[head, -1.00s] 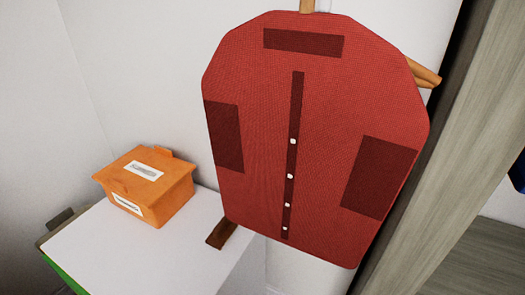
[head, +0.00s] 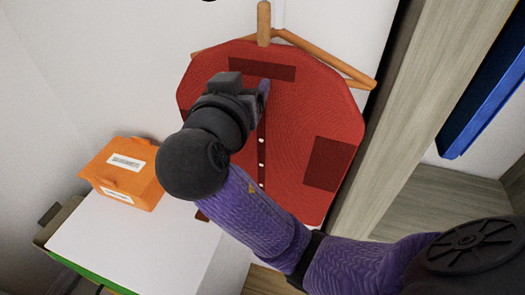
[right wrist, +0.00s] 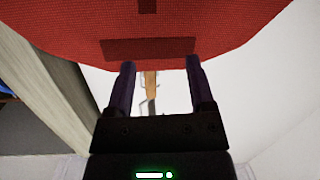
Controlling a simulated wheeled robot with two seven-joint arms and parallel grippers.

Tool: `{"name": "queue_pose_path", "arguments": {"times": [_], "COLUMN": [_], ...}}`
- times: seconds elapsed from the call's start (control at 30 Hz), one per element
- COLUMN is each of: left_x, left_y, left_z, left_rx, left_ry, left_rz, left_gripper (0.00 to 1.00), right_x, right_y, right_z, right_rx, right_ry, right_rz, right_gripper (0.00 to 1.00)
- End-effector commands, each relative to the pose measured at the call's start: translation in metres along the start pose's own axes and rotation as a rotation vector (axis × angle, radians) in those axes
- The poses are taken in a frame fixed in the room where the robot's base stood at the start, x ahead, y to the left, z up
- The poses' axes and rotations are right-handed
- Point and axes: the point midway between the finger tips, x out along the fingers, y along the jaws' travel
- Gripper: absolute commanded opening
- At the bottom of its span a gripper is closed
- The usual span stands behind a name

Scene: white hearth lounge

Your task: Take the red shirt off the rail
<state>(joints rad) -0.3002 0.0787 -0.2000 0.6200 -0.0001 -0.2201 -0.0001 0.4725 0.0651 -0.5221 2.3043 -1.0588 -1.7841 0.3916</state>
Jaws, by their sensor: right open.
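The red shirt (head: 295,130) hangs flat and upright in front of the white wall, with dark red patches and white buttons. It also fills the top of the right wrist view (right wrist: 75,25). A wooden hanger (head: 335,62) shows behind its top edge, with an upright wooden piece at the middle. My right gripper (head: 263,92) is at the shirt's upper middle, just below the collar patch. In the right wrist view its fingers (right wrist: 160,72) are apart, with their tips at the shirt's edge by the patch. I cannot tell whether they touch cloth. My left gripper is out of view.
An orange box (head: 122,172) with white labels stands on a white-topped table (head: 125,235) at the left. A wooden panel (head: 425,90) stands close to the shirt's right. A blue thing (head: 487,95) is beyond it.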

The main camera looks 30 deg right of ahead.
Motion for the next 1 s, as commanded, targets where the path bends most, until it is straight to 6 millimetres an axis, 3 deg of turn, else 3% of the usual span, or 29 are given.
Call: {"name": "queue_pose_path", "arguments": {"times": [0.03,0.1,0.2,0.6,0.9,1.0], "left_x": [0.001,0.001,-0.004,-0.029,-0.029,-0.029], "left_y": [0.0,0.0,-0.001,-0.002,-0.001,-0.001], "left_z": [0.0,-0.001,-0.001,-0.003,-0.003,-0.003], "left_rx": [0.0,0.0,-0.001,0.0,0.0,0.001], "left_ry": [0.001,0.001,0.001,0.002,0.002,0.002], "left_rz": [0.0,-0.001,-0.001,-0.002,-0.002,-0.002], "left_gripper": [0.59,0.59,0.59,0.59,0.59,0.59], "right_x": [-0.005,-0.01,0.002,0.075,0.085,0.085], "right_y": [0.004,0.01,0.016,0.022,0.022,0.022], "right_z": [-0.022,-0.041,-0.052,-0.061,-0.059,-0.059], "right_rx": [0.065,0.125,0.148,0.142,0.146,0.146], "right_ry": [0.066,0.123,0.149,0.145,0.143,0.143], "right_rz": [0.044,0.087,0.112,0.11,0.106,0.106], "right_gripper": [0.69,0.69,0.69,0.69,0.69,0.48]}}
